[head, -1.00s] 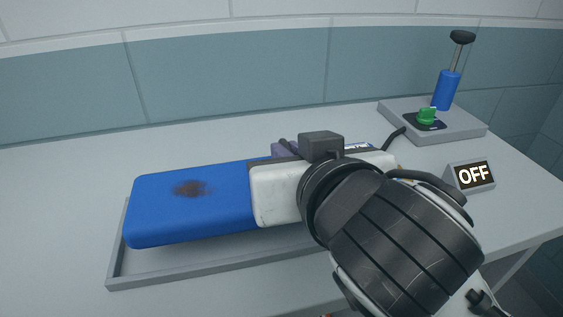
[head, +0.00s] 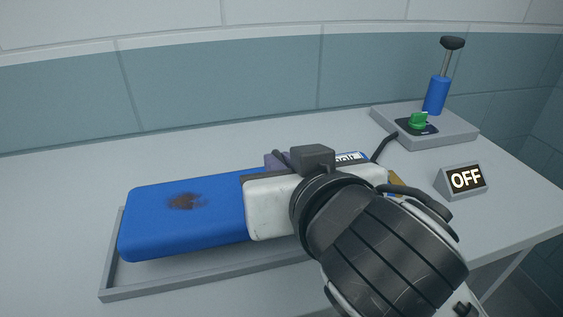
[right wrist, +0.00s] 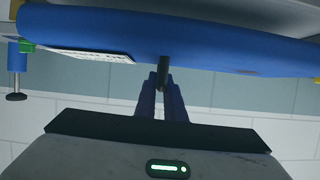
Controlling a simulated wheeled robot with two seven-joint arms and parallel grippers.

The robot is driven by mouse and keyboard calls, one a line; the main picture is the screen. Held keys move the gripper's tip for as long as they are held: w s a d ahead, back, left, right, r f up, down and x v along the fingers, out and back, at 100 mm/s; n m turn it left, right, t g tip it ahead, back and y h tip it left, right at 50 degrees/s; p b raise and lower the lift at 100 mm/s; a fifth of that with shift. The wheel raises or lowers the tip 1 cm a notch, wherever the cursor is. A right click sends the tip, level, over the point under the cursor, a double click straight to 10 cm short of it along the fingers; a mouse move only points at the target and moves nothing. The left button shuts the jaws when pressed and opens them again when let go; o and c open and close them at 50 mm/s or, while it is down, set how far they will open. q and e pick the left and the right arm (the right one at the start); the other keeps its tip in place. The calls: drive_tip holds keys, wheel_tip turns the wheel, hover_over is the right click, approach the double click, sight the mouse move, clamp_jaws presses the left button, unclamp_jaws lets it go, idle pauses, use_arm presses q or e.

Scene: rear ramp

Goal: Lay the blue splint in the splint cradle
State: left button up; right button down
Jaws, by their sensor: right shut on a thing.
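The blue splint (head: 185,222) is a long padded bar with a brown stain on top. It lies roughly level over the splint cradle, a shallow grey tray (head: 190,281). I cannot tell whether it touches the tray floor. My right gripper (head: 277,162) is shut on the splint around its middle; its white body hides part of it. In the right wrist view the splint (right wrist: 225,42) crosses the top, with a white label (right wrist: 95,54), and the gripper's fingers (right wrist: 161,92) meet its edge. The cradle's right part is hidden behind my arm. My left gripper is not in view.
A grey base with a green knob (head: 419,120) and a blue pump cylinder (head: 436,95) stands at the back right; a dark hose runs from it. An OFF sign (head: 466,179) stands in front. The tabletop left of the tray is clear. A tiled wall stands behind.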

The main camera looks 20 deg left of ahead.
drive_tip(key=shift+f, duration=0.35)
idle(0.6)
drive_tip(key=shift+f+b, duration=0.25)
drive_tip(key=shift+b, duration=0.15)
drive_tip(key=shift+f, duration=0.4)
drive_tip(key=shift+f+b, duration=0.55)
drive_tip(key=shift+f, duration=0.05)
drive_tip(key=c, duration=1.8)
unclamp_jaws()
drive_tip(key=shift+o, duration=0.2)
drive_tip(key=shift+f, duration=0.1)
